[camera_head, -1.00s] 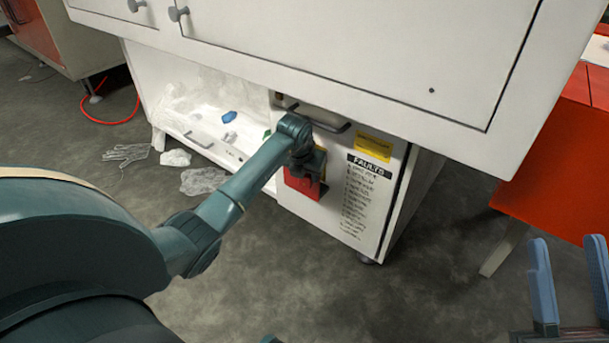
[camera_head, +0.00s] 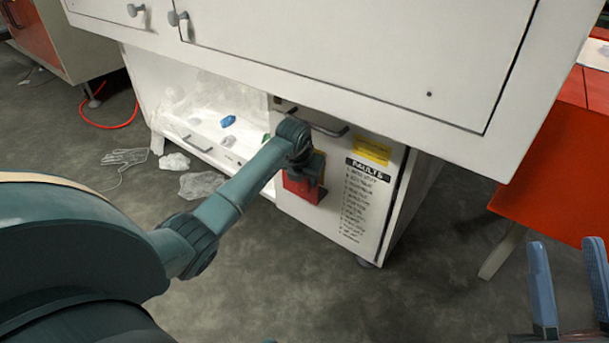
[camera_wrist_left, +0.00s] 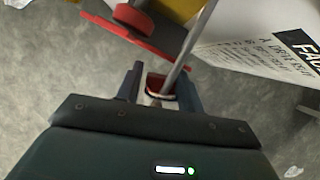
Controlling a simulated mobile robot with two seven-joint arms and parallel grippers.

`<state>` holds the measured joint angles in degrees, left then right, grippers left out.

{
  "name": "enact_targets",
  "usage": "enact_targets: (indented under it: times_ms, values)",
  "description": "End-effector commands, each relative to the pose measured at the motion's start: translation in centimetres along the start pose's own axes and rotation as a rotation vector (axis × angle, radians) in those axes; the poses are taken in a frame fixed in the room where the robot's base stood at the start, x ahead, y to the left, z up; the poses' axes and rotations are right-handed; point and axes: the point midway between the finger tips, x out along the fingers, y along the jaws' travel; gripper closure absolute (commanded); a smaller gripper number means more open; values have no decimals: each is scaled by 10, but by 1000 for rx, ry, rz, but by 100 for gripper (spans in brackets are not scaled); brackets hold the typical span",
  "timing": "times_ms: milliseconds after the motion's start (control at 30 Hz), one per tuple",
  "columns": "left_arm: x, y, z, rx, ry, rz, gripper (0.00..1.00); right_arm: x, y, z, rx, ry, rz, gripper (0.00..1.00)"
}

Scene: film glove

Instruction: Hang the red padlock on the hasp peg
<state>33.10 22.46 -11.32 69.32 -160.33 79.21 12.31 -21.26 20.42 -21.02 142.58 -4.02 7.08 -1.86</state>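The red padlock (camera_wrist_left: 156,87) shows in the left wrist view as a small red body between the two dark fingers of my left gripper (camera_wrist_left: 160,85), which appear shut on it. A grey metal bar (camera_wrist_left: 188,48) runs up and right from it; I cannot tell whether this is its shackle. A red plate with a round red knob (camera_wrist_left: 132,17) lies just beyond the fingers. In the head view the red plate (camera_head: 302,188) is on the white cabinet front, and my left gripper (camera_head: 316,168) is largely hidden by its wrist there. My right gripper (camera_head: 571,283) is open and empty at lower right.
The white cabinet door (camera_head: 350,215) carries a FAULTS label (camera_head: 367,170), a yellow label (camera_head: 372,151) and a dark handle (camera_head: 322,124). An open shelf with small items is left of it. An orange-red cabinet (camera_head: 550,170) stands at right. The floor between is clear.

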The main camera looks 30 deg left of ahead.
Motion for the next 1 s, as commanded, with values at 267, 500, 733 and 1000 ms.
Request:
enact_targets:
  times_ms: [267, 500, 733, 1000]
  values:
    - [1, -8, 9, -17, -35, -27, 42, -1, -1, 2, 1, 0, 0, 64]
    - [-20, -6, 9, -13, -32, -23, 42, -2, -2, 2, 42, -57, 10, 64]
    - [-67, 0, -5, -2, -10, -2, 42, -23, -17, 25, 181, -278, 33, 64]
    - [-87, -2, -66, -1, -6, 1, 42, -31, -20, 30, 182, -357, 40, 64]
